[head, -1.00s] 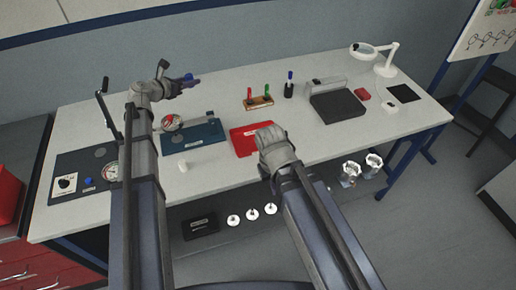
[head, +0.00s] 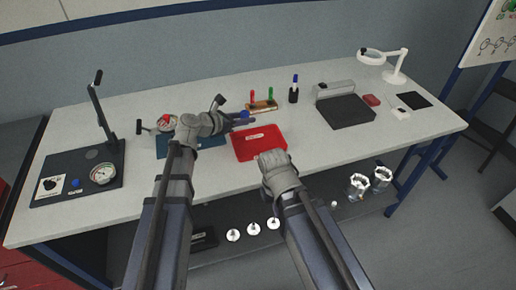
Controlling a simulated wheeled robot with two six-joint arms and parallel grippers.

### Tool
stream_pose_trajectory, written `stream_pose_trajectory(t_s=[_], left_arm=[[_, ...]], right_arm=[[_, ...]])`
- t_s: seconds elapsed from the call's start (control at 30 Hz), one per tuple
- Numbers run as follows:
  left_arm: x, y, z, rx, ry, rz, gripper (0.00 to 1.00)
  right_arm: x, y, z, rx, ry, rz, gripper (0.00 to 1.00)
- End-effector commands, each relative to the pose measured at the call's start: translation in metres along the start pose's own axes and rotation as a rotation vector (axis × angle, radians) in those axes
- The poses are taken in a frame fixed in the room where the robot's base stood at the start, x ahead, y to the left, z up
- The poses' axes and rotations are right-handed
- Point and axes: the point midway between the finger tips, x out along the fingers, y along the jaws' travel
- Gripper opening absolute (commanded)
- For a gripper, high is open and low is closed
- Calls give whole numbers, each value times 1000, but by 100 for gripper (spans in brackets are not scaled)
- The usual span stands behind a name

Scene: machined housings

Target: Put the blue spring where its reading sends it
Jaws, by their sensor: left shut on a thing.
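My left gripper (head: 245,120) is shut on the small blue spring (head: 244,114) and holds it in the air. In the picture they appear just above the back left edge of the red tray (head: 281,137), which has a white label. My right gripper (head: 272,158) is by the front of the red tray; its fingers are hidden, so its opening does not show. A tester with a lever, a round dial (head: 103,173) and a dark base stands at the left end of the bench. The dial reading is too small to read.
A blue plate (head: 212,139) with a gauge lies partly behind my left arm. A rack with red and green pens (head: 262,105), a marker (head: 294,90), a dark flat device (head: 346,110) and a magnifier lamp (head: 396,70) stand behind and right. The bench front right is clear.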

Motion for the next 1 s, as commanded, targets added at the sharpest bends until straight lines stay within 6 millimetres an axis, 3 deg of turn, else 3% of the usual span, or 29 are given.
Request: stream_pose_trajectory(t_s=[0.03,0.17,0.37,0.77,1.0], left_arm=[[2,-10,-2,5,0,-12,0],[5,-19,-1,11,0,-25,0],[8,-19,-7,11,-1,-26,0],[29,-18,-58,10,-1,-25,0],[29,-18,-60,10,-1,-25,0]], right_arm=[[3,0,0,0,0,0,0],[3,0,0,0,0,0,0],[10,-1,-1,0,0,0,0],[65,-6,-4,-1,0,0,0],[66,-6,-4,-1,0,0,0]])
